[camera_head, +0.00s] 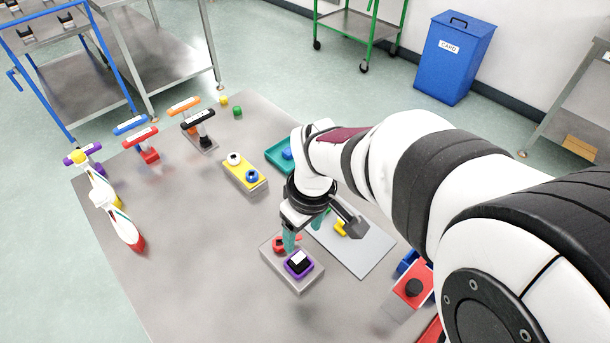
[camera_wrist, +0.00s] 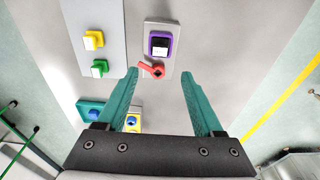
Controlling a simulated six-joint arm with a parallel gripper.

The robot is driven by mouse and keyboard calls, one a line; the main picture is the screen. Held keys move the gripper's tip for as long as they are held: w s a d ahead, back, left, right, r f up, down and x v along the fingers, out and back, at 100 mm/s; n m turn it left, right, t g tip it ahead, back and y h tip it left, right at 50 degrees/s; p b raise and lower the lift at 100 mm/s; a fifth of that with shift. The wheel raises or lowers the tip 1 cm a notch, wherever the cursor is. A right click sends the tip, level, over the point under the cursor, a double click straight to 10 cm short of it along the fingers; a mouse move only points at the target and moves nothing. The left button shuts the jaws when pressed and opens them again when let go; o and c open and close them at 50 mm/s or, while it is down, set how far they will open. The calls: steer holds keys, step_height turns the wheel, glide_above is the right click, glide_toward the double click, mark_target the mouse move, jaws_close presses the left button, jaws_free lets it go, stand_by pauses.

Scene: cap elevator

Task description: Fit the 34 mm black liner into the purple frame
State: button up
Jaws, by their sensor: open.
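The purple frame (camera_head: 289,270) sits on a low grey block near the front middle of the table; it also shows in the wrist view (camera_wrist: 148,40). A black piece with a white face, seemingly the black liner (camera_head: 298,259), is inside the frame's outline and shows in the wrist view (camera_wrist: 160,50). I cannot tell whether it is fully seated. My gripper (camera_head: 303,230) points down beside the block, teal fingers apart, with nothing held between them. In the wrist view its fingertips (camera_wrist: 159,74) are apart, with the frame beyond them.
A red lever-shaped piece (camera_wrist: 152,70) is on the same block, close to the frame. A grey mat (camera_head: 368,258) with yellow and green pieces lies beside it. A yellow block (camera_head: 243,172), teal tray (camera_head: 276,158), spray bottles (camera_head: 122,222) and a red button box (camera_head: 412,286) stand around. The front left table is clear.

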steer(key=s+d+r+m, duration=0.2)
steer(key=s+d+m, duration=0.2)
steer(key=s+m, duration=0.3)
steer(key=s+d+r+m+g, duration=0.1)
steer(key=s+d+r+m, duration=0.1)
steer(key=s+d+m, duration=0.2)
steer(key=s+m, duration=0.3)
steer(key=s, duration=0.3)
steer(key=shift+s+r+m+y, duration=0.3)
steer(key=shift+y, duration=0.1)
